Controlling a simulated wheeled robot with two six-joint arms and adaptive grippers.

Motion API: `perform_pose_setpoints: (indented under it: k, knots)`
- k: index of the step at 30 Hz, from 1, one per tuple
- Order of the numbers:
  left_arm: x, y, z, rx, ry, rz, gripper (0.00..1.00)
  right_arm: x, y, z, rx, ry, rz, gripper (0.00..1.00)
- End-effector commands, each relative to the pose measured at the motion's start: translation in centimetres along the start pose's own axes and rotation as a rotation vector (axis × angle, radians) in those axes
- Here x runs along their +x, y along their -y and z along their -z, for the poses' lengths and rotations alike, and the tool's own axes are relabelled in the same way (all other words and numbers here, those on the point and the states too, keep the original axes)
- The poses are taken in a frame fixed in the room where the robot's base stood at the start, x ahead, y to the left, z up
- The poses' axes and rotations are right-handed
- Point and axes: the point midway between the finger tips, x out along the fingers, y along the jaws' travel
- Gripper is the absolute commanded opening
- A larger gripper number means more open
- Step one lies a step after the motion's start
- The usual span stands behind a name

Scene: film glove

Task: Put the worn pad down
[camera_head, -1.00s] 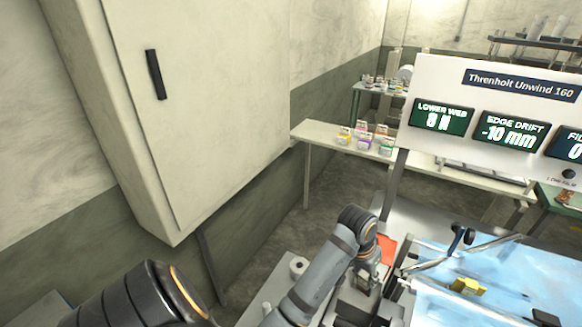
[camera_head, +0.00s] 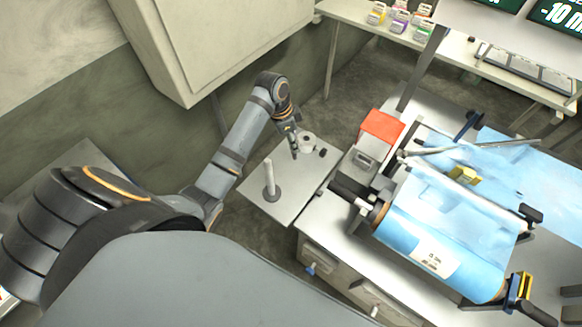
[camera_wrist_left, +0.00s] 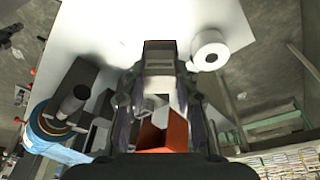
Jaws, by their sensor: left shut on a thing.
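In the head view the pad is too small or hidden to make out. Whether it touches the table cannot be told. My right gripper is not in view.
A white upright post (camera_head: 269,178) stands on the side table near the gripper. A wall cabinet (camera_head: 215,40) hangs behind.

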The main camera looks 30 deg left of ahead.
Motion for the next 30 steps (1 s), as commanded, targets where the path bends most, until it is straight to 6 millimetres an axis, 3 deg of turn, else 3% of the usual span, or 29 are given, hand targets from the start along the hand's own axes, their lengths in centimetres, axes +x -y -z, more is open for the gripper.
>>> perform_pose_setpoints:
  k: [5,14,20,27,30]
  knots:
    - [0.4,0.4,-0.5,0.059,-0.001,-0.01,0.0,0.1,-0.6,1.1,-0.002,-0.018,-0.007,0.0]
    - [5.6,0.5,-1.7,0.055,-0.001,-0.011,0.0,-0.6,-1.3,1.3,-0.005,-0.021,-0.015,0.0]
    - [6.7,0.5,-2.0,0.056,0.0,-0.01,0.0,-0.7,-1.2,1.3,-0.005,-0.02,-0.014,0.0]
    - [9.8,0.6,-2.8,0.055,0.0,-0.01,0.0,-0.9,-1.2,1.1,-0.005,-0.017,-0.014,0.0]
    - [10.0,0.6,-2.8,0.056,-0.001,-0.008,0.0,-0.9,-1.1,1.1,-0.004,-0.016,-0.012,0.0]
